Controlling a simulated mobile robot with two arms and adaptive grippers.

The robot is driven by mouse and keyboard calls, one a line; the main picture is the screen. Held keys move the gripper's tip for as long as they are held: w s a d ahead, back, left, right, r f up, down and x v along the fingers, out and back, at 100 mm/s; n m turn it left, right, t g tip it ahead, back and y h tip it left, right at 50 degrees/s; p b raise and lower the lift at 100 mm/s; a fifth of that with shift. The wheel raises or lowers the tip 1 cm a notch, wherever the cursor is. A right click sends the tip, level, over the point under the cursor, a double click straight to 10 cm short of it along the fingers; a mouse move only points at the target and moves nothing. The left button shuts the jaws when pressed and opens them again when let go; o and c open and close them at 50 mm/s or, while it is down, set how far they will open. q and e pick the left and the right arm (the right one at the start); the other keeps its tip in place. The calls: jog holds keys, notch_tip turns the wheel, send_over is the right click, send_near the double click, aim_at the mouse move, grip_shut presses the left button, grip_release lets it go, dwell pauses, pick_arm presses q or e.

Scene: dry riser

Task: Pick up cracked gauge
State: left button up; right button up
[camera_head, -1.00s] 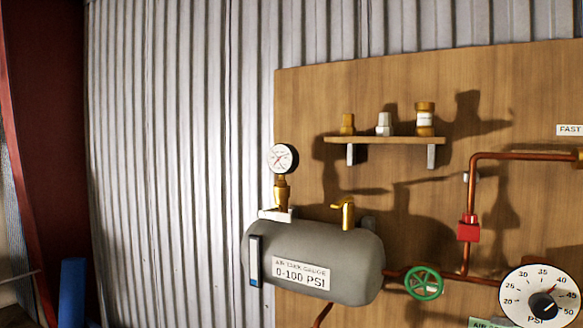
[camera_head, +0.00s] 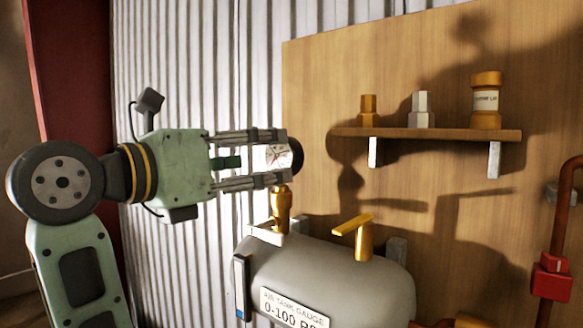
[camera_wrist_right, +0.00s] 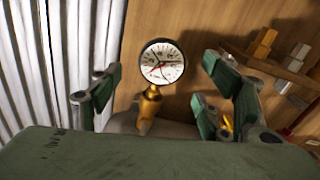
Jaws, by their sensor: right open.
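The cracked gauge (camera_head: 277,156) is a round white dial with a dark rim and a red needle; dark crack-like lines show on its face in the right wrist view (camera_wrist_right: 162,63). It stands upright on a brass stem (camera_head: 281,206) on top of the grey air tank (camera_head: 330,268). My right gripper (camera_head: 281,157) is open, its fingers above and below the dial in the head view. In the right wrist view the dial appears between the spread fingers, with gaps at both sides. My left gripper is not in view.
A yellow valve lever (camera_head: 357,235) stands on the tank, right of the gauge. A wooden shelf (camera_head: 430,133) on the board (camera_head: 310,90) holds two small fittings and a labelled brass jar (camera_head: 486,100). A copper pipe with a red block (camera_head: 551,278) is at right.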

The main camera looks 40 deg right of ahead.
aim_at(277, 158)
jog(key=d+p, duration=0.1)
jog(key=d, duration=0.2)
jog(key=shift+w, duration=0.15)
jog(key=d+p, duration=0.1)
jog(key=d, duration=0.2)
jog(key=shift+w+d+f, duration=0.1)
jog(key=shift+d, duration=0.4)
jog(key=shift+f, duration=0.1)
jog(key=shift+a, duration=0.1)
jog(key=c, duration=0.6)
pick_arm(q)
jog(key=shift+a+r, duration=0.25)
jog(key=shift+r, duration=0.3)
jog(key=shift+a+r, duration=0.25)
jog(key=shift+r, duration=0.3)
pick_arm(e)
jog(key=c, duration=0.8)
